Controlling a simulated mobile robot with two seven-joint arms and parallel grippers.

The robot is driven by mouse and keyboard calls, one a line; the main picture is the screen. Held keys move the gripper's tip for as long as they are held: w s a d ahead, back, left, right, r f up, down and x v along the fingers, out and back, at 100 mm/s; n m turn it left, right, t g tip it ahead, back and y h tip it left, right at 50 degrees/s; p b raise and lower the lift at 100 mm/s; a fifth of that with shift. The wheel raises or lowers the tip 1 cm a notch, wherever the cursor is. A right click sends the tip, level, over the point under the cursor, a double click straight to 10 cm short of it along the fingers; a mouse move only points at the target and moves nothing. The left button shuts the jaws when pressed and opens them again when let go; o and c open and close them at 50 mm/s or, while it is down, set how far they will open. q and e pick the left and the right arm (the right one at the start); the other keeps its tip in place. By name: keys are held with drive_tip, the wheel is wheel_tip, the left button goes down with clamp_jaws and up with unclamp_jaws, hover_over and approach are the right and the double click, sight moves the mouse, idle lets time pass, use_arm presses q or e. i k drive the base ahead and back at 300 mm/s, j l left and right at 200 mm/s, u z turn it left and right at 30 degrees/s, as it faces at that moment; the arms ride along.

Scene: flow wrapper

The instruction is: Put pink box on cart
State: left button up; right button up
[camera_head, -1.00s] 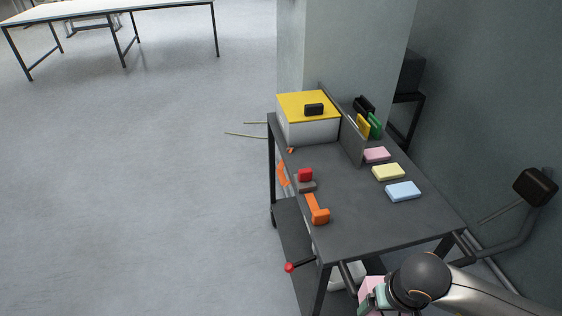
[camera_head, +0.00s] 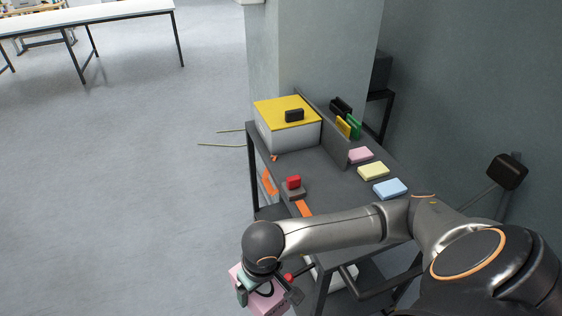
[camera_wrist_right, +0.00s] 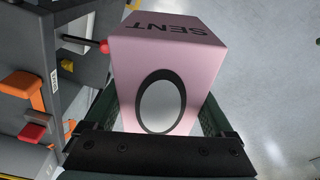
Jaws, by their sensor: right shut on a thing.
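My right gripper (camera_head: 268,289) is shut on the pink box (camera_head: 273,302), at the bottom of the head view. It holds the box off the front left corner of the dark grey cart (camera_head: 335,188), apart from its top. In the right wrist view the pink box (camera_wrist_right: 165,55) sits between the two fingers, with "SENT" printed on one face and a pale oval on another. My right forearm hides the near part of the cart top. My left gripper is not in view.
On the cart lie a yellow-lidded white box (camera_head: 288,125), a red block (camera_head: 293,182), an orange tool (camera_head: 304,208) and pink (camera_head: 360,155), yellow (camera_head: 373,171) and blue (camera_head: 390,188) pads. A red-knobbed lever (camera_wrist_right: 104,46) sticks out near the held box. Open floor lies left.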

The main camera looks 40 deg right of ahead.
sight(289, 167)
drive_tip(key=i+j, duration=0.2)
drive_tip(key=i, duration=0.3)
drive_tip(key=i+j, duration=0.2)
drive_tip(key=i, duration=0.3)
drive_tip(key=i+z, duration=0.3)
drive_tip(key=i, duration=0.25)
drive_tip(key=i+j+z, duration=0.3)
drive_tip(key=i, duration=0.2)
drive_tip(key=i+z, duration=0.3)
drive_tip(key=i, duration=0.85)
drive_tip(key=i+z, duration=0.15)
drive_tip(key=z, duration=2.35)
